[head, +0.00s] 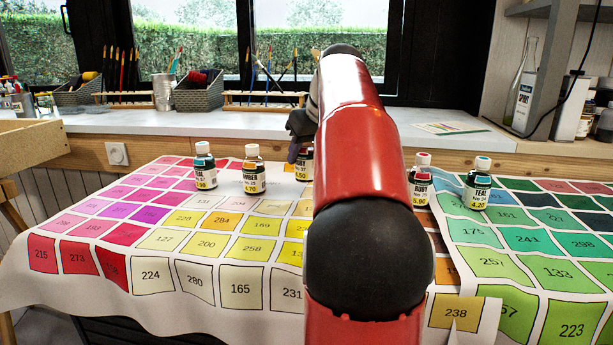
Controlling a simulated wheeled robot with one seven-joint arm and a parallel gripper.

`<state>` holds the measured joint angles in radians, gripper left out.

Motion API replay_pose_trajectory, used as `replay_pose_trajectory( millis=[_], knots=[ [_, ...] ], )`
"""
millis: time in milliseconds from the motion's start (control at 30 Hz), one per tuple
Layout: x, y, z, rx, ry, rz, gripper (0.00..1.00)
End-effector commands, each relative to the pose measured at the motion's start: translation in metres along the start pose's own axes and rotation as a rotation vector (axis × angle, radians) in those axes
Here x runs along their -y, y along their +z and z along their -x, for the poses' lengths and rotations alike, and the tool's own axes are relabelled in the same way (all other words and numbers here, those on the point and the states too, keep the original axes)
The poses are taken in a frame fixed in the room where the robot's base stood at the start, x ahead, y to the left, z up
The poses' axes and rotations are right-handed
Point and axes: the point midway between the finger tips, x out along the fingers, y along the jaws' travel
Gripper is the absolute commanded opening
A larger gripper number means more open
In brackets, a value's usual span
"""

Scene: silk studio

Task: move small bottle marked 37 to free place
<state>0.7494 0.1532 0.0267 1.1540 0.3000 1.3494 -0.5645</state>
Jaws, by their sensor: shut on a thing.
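My gripper (297,148) points down at the middle of the cloth, mostly behind my red arm. It is shut on a small dark bottle with a white and yellow label (305,171). The right side of this bottle is hidden by the arm. Its label seems to read Ruby, but its number is too small to read surely. I cannot tell whether its base touches the cloth.
A teal-capped bottle (204,166) and an orange-capped bottle (253,170) stand left of my gripper. A Ruby bottle (421,183) and a Teal bottle (478,184) stand to the right. The numbered colour cloth (205,272) is bare along its front left.

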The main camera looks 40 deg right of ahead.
Motion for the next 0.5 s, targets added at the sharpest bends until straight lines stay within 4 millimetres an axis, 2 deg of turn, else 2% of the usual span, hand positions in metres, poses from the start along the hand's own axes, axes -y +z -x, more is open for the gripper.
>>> replay_pose_trajectory(
  millis=[233,500],
  knots=[
    [0.000,0.019,-0.028,0.000,0.000,-0.001,0.20],
    [0.000,0.020,-0.031,-0.001,0.001,0.000,0.20]
  ],
)
